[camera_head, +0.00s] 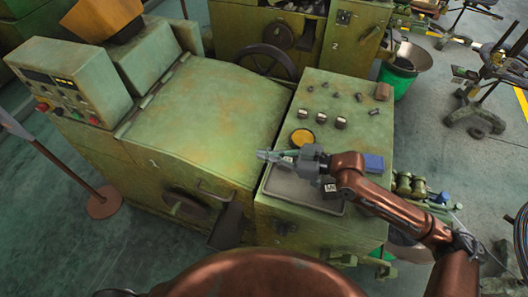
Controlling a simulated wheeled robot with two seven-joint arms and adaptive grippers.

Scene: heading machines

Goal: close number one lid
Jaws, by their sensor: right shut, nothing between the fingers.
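The broad green lid (208,112) of the number one machine lies down flat over the machine body, with no gap that I can make out along its edge. The mark "1" (154,163) shows on the front below it. My right gripper (268,156) is shut and empty, pointing left near the lid's right front edge, above the grey tray (290,190). I cannot tell whether its tips touch the lid. My left gripper is not in view.
A control box (70,80) with buttons stands left of the lid. The number two machine (300,35) stands behind. A post (100,202) stands at the left.

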